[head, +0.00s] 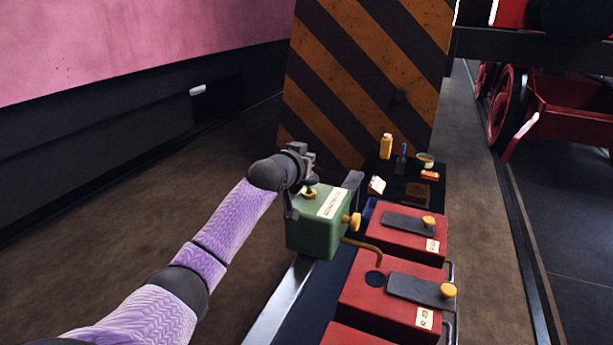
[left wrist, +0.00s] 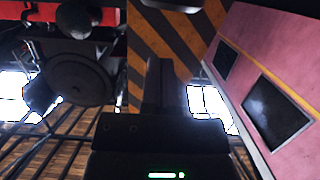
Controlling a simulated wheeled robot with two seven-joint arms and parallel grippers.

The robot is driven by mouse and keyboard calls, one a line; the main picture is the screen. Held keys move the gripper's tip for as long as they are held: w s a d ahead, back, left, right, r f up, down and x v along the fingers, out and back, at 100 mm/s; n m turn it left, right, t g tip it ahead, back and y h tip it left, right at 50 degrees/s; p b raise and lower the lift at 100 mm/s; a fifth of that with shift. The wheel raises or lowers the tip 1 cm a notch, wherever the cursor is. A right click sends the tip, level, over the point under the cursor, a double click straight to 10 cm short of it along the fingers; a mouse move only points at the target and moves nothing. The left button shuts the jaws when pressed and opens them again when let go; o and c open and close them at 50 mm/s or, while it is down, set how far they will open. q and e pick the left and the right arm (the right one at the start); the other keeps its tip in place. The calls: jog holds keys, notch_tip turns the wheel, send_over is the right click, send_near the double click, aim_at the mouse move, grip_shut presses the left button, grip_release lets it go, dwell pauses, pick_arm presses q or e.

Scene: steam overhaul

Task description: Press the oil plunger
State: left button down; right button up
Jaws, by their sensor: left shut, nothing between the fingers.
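The green oil box (head: 308,241) stands at the middle of the head view, with a white label on top and a yellow knob (head: 355,222) on its right side. A brass-coloured plunger (head: 309,194) shows on its top, near the back left, partly hidden by dark parts above it. My left gripper (head: 309,181) is shut and empty, right over the plunger. I cannot tell whether it touches it. The left wrist view shows the dark gripper (left wrist: 160,82) but not the plunger. My right gripper is not in view.
Red boxes (head: 361,304) with dark lids and yellow knobs stand right of the green box; a curved brass spout (head: 366,248) reaches towards them. Behind lie a yellow bottle (head: 386,147) and small items on a dark surface. A striped pillar (head: 345,85) rises behind. Floor at left is clear.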

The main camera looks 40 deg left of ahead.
aim_at(305, 184)
pick_arm(q)
jog(key=shift+s+f, duration=0.15)
jog(key=shift+f, duration=1.55)
jog(key=shift+f+b, duration=0.6)
jog(key=shift+f, duration=0.9)
notch_tip(305, 184, up, 5)
jog(key=p, duration=0.4)
jog(key=shift+f+p, duration=0.1)
jog(key=shift+p, duration=0.3)
jog(key=p+v, duration=0.2)
jog(key=v, duration=0.8)
jog(key=shift+f, duration=0.3)
